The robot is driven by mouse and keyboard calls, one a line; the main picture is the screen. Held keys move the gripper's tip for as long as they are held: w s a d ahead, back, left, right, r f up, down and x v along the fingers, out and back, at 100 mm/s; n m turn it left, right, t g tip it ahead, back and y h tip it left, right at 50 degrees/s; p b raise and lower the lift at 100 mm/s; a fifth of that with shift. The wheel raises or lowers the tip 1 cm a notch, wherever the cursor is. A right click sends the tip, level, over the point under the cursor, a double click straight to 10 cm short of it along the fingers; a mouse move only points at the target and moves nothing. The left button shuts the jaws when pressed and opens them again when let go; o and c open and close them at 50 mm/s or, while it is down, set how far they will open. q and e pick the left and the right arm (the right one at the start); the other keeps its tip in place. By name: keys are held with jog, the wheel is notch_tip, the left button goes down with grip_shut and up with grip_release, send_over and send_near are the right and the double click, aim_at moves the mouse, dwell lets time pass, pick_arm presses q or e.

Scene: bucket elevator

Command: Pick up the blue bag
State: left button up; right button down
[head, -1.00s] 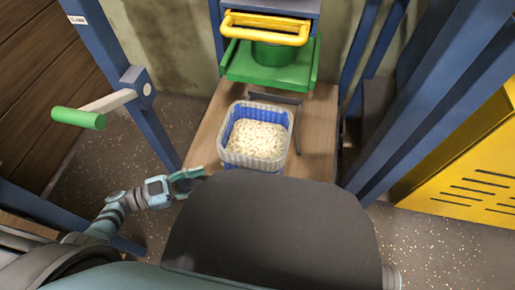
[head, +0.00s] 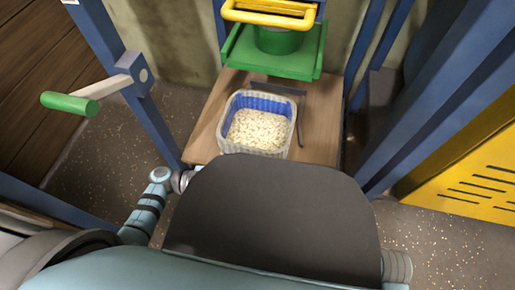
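No separate blue bag can be made out in the head view. A translucent ribbed container (head: 282,139) with a blue inner lining (head: 262,102) holds pale pellets (head: 257,131). It stands on a wooden board, just beyond my own dark body part. My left arm comes in from the left. Its wrist and gripper are hidden behind the dark part, near the front of the board. My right gripper is not in view.
A green tray (head: 270,62) with a yellow handle (head: 268,14) sits above the back of the board (head: 207,139). Blue posts flank it. A green-handled crank (head: 70,103) juts out at left. A yellow slotted panel (head: 480,175) is at right.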

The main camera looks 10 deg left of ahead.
pick_arm(q)
grip_shut()
jog(key=shift+r, duration=0.1)
dwell(0.4)
